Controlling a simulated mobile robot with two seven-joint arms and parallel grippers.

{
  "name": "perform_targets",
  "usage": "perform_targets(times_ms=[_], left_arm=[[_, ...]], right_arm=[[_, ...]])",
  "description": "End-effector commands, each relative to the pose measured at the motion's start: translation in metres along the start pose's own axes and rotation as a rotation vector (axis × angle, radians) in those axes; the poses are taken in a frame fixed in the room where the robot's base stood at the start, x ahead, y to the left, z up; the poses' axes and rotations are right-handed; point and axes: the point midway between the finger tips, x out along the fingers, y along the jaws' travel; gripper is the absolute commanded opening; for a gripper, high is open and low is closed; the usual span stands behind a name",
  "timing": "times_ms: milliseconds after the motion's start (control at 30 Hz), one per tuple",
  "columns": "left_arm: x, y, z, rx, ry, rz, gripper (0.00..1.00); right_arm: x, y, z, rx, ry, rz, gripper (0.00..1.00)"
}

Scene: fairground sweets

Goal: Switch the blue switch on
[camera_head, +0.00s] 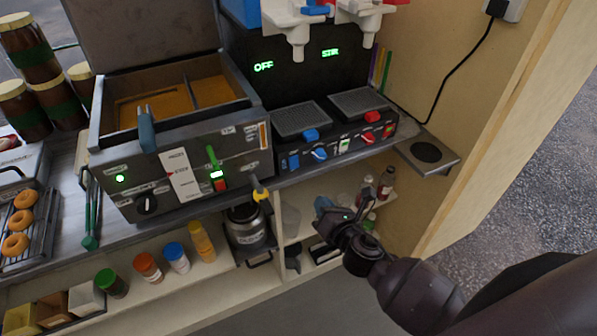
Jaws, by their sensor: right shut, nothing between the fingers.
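The two-headed drinks machine (310,115) stands at the back right of the counter. Its front panel carries a small blue switch (293,161) at the left end, beside a blue knob (320,154). The left display (264,66) reads OFF and the right display (330,53) reads STIR. I cannot make out the blue switch's position from its shape. My right gripper (326,217) is shut and empty, in front of and below the panel, apart from the switch. My left gripper is not in view.
A fryer (180,170) with a lit green lamp stands left of the machine. Red controls (368,137) sit on the panel's right half. A small side shelf (440,160) juts out at right. Shelves below hold several bottles and a metal can (247,228).

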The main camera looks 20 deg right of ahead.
Motion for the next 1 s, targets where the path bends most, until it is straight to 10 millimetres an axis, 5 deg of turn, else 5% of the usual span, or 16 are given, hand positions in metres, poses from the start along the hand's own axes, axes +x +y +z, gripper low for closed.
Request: perform_targets(times_ms=[333,1000], left_arm=[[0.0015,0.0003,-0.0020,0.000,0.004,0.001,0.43],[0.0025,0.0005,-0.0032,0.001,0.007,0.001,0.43]], right_arm=[[-0.0002,0.0002,0.0015,-0.473,-0.026,0.004,0.00],[0.0088,0.0003,0.0020,-0.537,-0.027,0.003,0.00]])
